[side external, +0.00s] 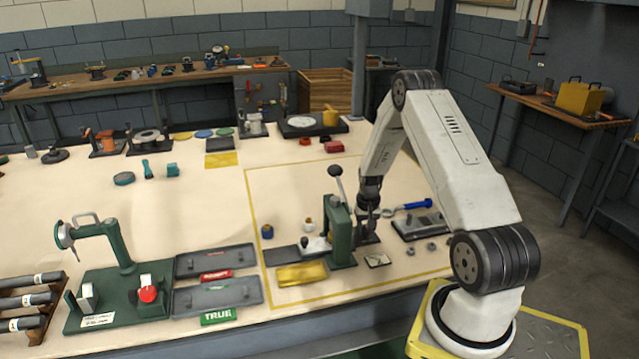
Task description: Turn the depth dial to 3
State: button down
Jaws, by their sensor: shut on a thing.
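A green lever press (341,236) with a black-knobbed lever stands in the yellow-outlined area of the table. My gripper (368,222) points down close against the right side of the press, beside its upright column. It is shut on a small part there, which appears to be the depth dial. The dial's face and numbers are hidden or too small to read, so its setting cannot be told.
A gold block (301,274) and a dark plate (281,255) lie left of the press. A grey fixture (419,226), a blue-handled tool (412,206) and small nuts lie to the right. A green gauge stand (120,290) and grey trays (216,261) stand at left.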

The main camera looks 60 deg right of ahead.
jog(key=shift+m, duration=1.1)
jog(key=shift+c, duration=1.6)
grip_release()
jog(key=shift+r, duration=3.95)
